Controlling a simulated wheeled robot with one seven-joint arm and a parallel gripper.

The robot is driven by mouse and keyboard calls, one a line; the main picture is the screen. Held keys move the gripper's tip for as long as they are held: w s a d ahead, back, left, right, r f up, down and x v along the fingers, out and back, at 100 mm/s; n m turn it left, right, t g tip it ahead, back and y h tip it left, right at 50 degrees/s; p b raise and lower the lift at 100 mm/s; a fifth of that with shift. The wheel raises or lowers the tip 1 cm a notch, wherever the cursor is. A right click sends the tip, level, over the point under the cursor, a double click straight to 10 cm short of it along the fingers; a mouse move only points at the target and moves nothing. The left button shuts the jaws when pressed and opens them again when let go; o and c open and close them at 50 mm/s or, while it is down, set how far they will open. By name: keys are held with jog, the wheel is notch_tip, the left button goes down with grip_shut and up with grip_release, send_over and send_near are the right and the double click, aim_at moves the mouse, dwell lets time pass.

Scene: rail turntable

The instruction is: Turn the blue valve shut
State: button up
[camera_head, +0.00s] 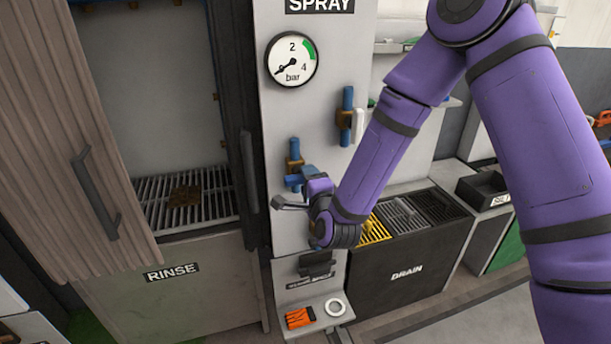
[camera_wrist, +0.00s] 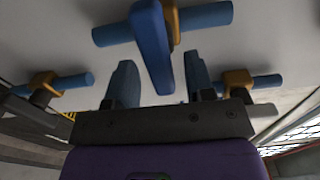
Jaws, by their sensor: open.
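The blue valve lever (camera_wrist: 152,45) hangs from a brass body on a blue pipe (camera_wrist: 205,15) in the wrist view. The lever looks crosswise to that pipe. My gripper (camera_wrist: 159,70) is open, one finger on each side of the lever's lower end. Gaps show on both sides; the depth between fingers and lever is hard to tell. In the head view, my gripper (camera_head: 288,190) is at the grey panel, just below a brass fitting on a blue pipe (camera_head: 294,146), and hides much of the valve there.
A pressure gauge (camera_head: 293,60) has its needle at the low end. A white-handled valve (camera_head: 358,125) is at the upper right of my gripper. A rinse cabinet (camera_head: 165,285) is at left, a drain bin (camera_head: 405,255) at right. An orange item (camera_head: 300,318) and white ring (camera_head: 335,307) lie below.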

jog(key=v, duration=0.7)
jog(key=shift+s, duration=0.3)
jog(key=shift+d+r, duration=0.1)
jog(key=shift+d, duration=0.05)
jog(key=s+d+r+n+g+h, duration=0.25)
jog(key=d+r+n+g, duration=0.45)
jog(key=d+r+n, duration=0.7)
jog(key=s+d+r+g, duration=0.1)
jog(key=s+d+r, duration=0.2)
jog(key=s, duration=0.4)
jog(key=s+d+r+g+h, duration=0.1)
jog(key=s+d+r+g, duration=0.1)
jog(key=s, duration=0.6)
jog(key=s+d+r+n+g+h, duration=0.1)
jog(key=s+d+r+g, duration=0.1)
jog(key=s+d+r, duration=0.2)
jog(key=s+d, duration=0.2)
jog(key=s, duration=0.2)
jog(key=shift+r, duration=0.3)
